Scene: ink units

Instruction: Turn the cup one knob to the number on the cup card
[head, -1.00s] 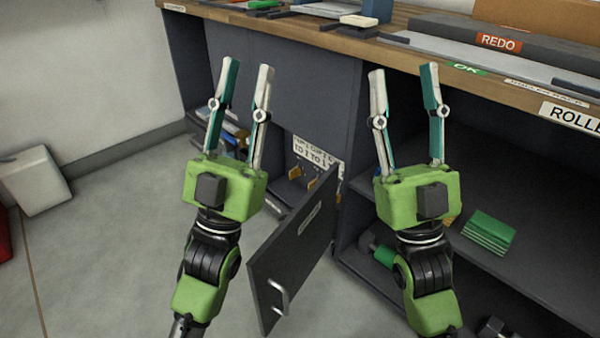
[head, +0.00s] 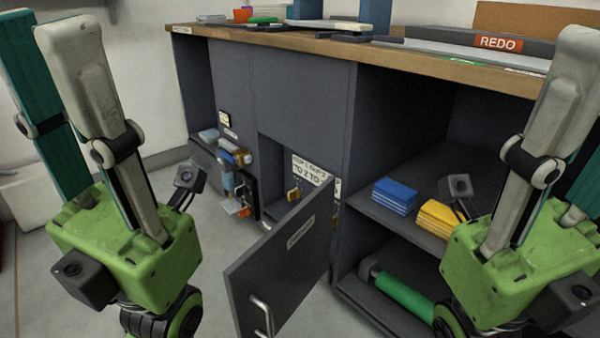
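A white card (head: 309,169) with black print hangs inside the small open cabinet. It seems to read "CUP" and "TO 2 TO", but the print is small and its right part is cut off by the open door. A yellow knob-like part (head: 293,195) shows low inside the cabinet, below the card; its setting is too small to read. The grey door (head: 285,265) with a metal handle stands open toward me. My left gripper (head: 36,30) is open and empty at the left, well short of the cabinet. My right gripper (head: 590,60) is open at the right edge, partly out of frame.
A wooden worktop (head: 300,42) runs above, with a "REDO" tray (head: 495,43) on it. Right shelves hold blue packs (head: 395,196), yellow packs (head: 438,218) and a green roller (head: 404,297). Left of the cabinet, small coloured items (head: 236,155) stick out. Grey floor lies left.

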